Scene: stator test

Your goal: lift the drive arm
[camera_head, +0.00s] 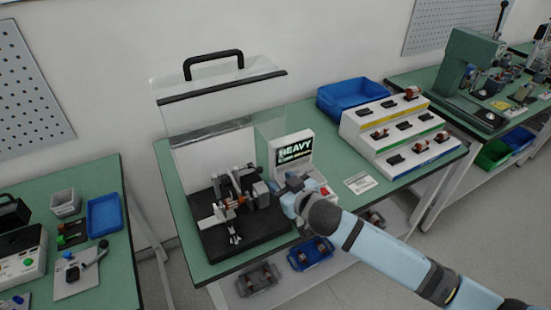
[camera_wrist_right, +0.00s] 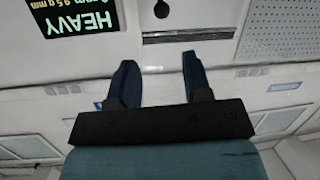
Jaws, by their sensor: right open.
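The test rig stands on a black base plate (camera_head: 262,228) on the green middle bench, with grey blocks, shafts and a copper-coloured part (camera_head: 232,203). I cannot tell for certain which bar on it is the drive arm. My right gripper (camera_head: 277,187) is beside the right side of the rig, in front of the white display unit (camera_head: 308,165). In the right wrist view its two dark fingers (camera_wrist_right: 159,78) stand apart with nothing between them. The display screen (camera_wrist_right: 80,17) reads HEAVY there. My left gripper is not in view.
A clear guard with a black handle (camera_head: 213,60) is raised behind the rig. A white stepped rack (camera_head: 400,135) of small parts and a blue bin (camera_head: 350,88) stand at the right. A white card (camera_head: 360,183) lies in front of the rack. Side benches flank this one.

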